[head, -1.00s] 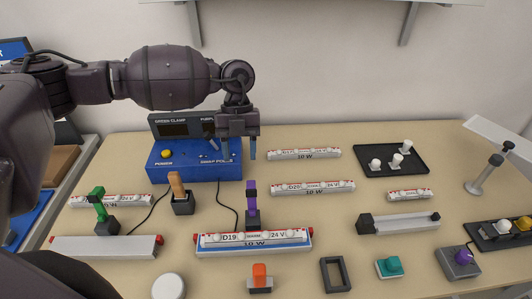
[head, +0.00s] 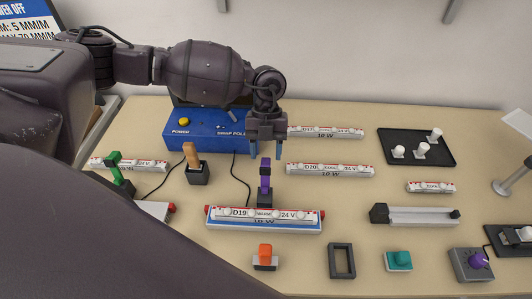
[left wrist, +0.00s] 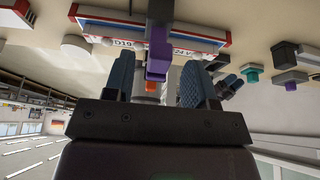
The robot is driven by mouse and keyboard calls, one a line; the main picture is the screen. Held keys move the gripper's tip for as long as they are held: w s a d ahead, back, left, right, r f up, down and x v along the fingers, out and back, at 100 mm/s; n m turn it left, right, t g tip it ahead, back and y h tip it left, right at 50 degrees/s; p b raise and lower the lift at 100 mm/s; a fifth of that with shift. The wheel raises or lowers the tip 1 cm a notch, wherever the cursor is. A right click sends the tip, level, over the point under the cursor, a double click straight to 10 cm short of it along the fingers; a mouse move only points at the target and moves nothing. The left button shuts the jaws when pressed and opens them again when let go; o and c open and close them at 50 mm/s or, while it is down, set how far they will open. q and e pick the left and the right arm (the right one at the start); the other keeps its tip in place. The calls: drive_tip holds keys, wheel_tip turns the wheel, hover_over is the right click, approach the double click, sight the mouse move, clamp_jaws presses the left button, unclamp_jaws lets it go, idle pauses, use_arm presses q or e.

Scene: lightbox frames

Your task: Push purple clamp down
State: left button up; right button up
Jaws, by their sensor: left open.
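The purple clamp (head: 265,178) stands upright on its dark base, just behind the light bar marked D19 (head: 232,223). My left gripper (head: 266,150) is open above the clamp, its blue fingertips pointing down close to the top of the purple handle. In the left wrist view the purple clamp (left wrist: 158,55) shows between and beyond the two blue fingers of my left gripper (left wrist: 160,85). Whether the fingers touch it I cannot tell. My right gripper is not in view.
The blue power box (head: 190,140) is behind. Light bars lie right (head: 330,170). An orange button (head: 265,254) and a black frame (head: 342,261) sit in front.

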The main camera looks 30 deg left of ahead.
use_arm(q)
drive_tip(key=shift+x, duration=0.8)
clamp_jaws()
